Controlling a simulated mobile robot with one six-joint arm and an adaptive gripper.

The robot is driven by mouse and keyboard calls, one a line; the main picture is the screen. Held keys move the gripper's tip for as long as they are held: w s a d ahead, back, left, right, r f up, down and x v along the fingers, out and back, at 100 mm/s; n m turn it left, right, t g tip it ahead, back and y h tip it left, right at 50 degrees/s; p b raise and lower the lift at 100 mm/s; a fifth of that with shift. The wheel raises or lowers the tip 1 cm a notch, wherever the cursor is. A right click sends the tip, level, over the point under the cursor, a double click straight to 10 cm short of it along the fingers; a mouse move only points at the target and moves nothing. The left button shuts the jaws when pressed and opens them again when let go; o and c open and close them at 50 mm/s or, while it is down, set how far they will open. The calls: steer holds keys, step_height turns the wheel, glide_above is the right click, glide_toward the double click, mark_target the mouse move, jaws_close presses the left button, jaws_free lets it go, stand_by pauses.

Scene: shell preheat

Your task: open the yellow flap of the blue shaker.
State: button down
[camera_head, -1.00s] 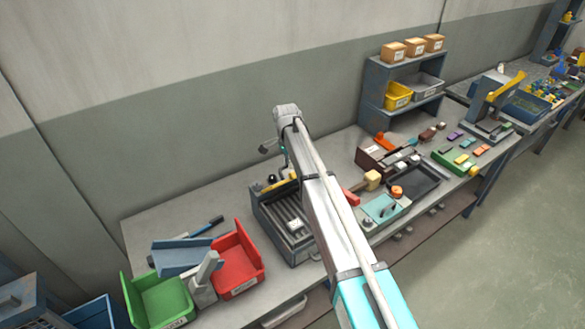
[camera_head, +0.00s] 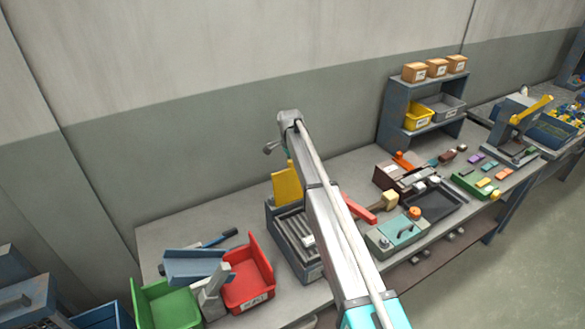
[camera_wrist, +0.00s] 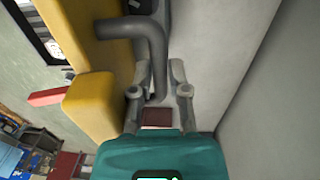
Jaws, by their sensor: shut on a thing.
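The blue shaker (camera_head: 312,272) is a blue-grey box with a ribbed top, on the bench below my arm. Its yellow flap (camera_head: 286,184) stands raised, nearly upright, at the shaker's back edge. In the wrist view the yellow flap (camera_wrist: 100,60) fills the left side, and a grey bent handle (camera_wrist: 155,40) runs from it. My gripper (camera_wrist: 160,80) is shut on this handle, with one finger on each side. In the head view my arm hides the fingers and handle and part of the shaker.
A red bin (camera_head: 248,275), a green bin (camera_head: 170,306) and a tilted blue tray (camera_head: 195,266) stand left of the shaker. A teal-topped box (camera_head: 397,233) and a red bar (camera_head: 358,208) are to its right. The wall is close behind the bench.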

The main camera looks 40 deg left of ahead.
steer(key=shift+w+a+f, duration=0.2)
steer(key=shift+a+f, duration=0.05)
steer(key=shift+a, duration=0.35)
steer(key=c, duration=0.8)
jaws_free()
steer(key=shift+f, duration=0.1)
steer(key=shift+o, duration=0.7)
steer(key=shift+w+a+f, duration=0.15)
steer(key=shift+a+f, duration=0.05)
steer(key=shift+f, duration=0.05)
steer(key=shift+d+r, duration=0.1)
steer(key=shift+w, duration=0.1)
